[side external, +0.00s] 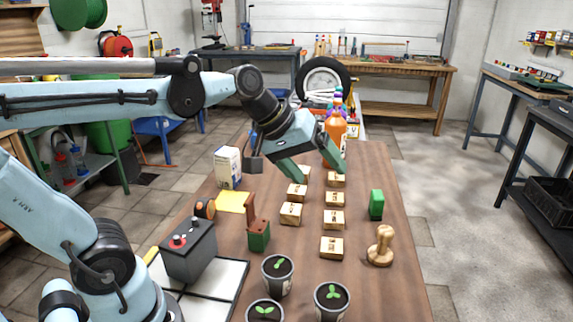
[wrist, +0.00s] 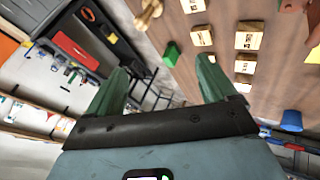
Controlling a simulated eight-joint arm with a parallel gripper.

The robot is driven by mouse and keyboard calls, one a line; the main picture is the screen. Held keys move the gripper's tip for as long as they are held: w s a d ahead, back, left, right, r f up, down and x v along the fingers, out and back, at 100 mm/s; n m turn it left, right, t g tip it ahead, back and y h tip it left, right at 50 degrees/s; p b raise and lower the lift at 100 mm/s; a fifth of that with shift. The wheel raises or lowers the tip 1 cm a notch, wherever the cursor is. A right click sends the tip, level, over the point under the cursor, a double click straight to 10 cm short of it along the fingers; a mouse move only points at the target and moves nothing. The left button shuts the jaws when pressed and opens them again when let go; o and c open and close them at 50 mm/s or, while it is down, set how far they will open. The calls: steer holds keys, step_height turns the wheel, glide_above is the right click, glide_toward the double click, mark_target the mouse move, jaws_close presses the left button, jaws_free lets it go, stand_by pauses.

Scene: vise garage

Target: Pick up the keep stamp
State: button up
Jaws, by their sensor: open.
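I cannot read the word keep on anything. A light wooden stamp with a knobbed handle (side external: 381,245) stands upright at the table's right side; its end shows at the top of the wrist view (wrist: 148,13). A brown-handled piece with a green base (side external: 258,235) stands left of the wooden blocks. Several small wooden blocks with dark marks (side external: 332,247) lie in two rows between them; one also shows in the wrist view (wrist: 202,36). My gripper (side external: 318,174) is open and empty above the far end of these rows, its green fingers (wrist: 162,68) apart.
A green block (side external: 376,204) stands behind the wooden stamp. Potted seedlings (side external: 278,272) are at the front. A dark box with a red knob (side external: 188,250), a carton (side external: 228,167) and an orange bottle (side external: 336,125) also stand around.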

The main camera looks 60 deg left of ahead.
steer(key=w+n+t+h, duration=0.1)
steer(key=w+n+h, duration=0.2)
steer(key=w+n, duration=0.8)
steer(key=n+t+h, duration=0.2)
steer(key=n+h, duration=0.2)
steer(key=n, duration=0.6)
glide_above(371, 201)
steer(key=s+a, duration=0.1)
step_height(371, 201, down, 4)
step_height(371, 201, down, 14)
steer(key=shift+s+d+f, duration=0.1)
steer(key=shift+d+f, duration=0.05)
steer(key=shift+f, duration=0.4)
steer(key=shift+w+d+f, duration=0.2)
steer(key=shift+d, duration=0.05)
steer(key=shift+x, duration=2.1)
steer(key=shift+w, duration=0.1)
steer(key=c, duration=1.1)
steer(key=shift+o, duration=0.2)
steer(key=shift+r, duration=0.1)
